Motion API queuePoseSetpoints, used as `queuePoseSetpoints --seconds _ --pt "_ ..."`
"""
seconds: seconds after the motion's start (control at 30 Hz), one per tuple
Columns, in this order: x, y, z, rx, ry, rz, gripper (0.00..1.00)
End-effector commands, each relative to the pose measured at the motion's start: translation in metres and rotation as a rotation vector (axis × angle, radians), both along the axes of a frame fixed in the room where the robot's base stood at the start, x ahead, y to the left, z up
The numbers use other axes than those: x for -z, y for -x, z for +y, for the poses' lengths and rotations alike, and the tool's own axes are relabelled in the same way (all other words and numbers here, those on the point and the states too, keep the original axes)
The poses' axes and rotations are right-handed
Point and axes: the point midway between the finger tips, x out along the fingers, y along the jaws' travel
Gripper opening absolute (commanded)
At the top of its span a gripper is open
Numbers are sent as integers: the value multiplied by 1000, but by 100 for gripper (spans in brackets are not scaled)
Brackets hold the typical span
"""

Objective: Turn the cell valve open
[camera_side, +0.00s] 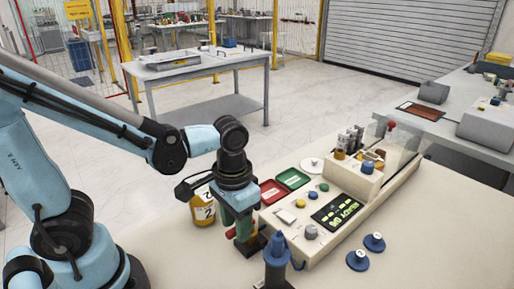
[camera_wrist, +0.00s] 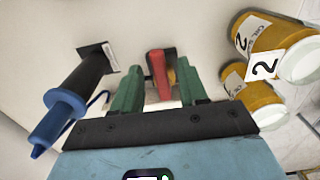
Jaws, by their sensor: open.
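In the side view my gripper (camera_side: 241,222) points down at the left end of the cream test unit (camera_side: 345,215). A small red part (camera_side: 230,233) shows beside its green fingers there.
Amber bottles labelled 2 (camera_side: 203,208) stand close left of my gripper and show at right in the wrist view (camera_wrist: 265,35). A blue and black corded tool (camera_side: 275,262) stands in front, also in the wrist view (camera_wrist: 70,108). Red (camera_side: 272,192) and green (camera_side: 293,178) trays lie behind.

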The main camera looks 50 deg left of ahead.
Motion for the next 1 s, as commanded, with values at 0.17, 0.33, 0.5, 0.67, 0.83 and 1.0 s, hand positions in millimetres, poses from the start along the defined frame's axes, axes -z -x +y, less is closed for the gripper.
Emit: queuePoseSetpoints --seconds 0.17,0.33,0.5,0.67,0.83,1.0 --pt "0 0 0 0 0 0 43" --pt "0 0 0 0 0 0 24" --pt "0 0 0 0 0 0 0" --pt "0 0 0 1 0 0 0" --pt "0 0 1 23 0 0 0" --pt "0 0 4 94 0 0 0"
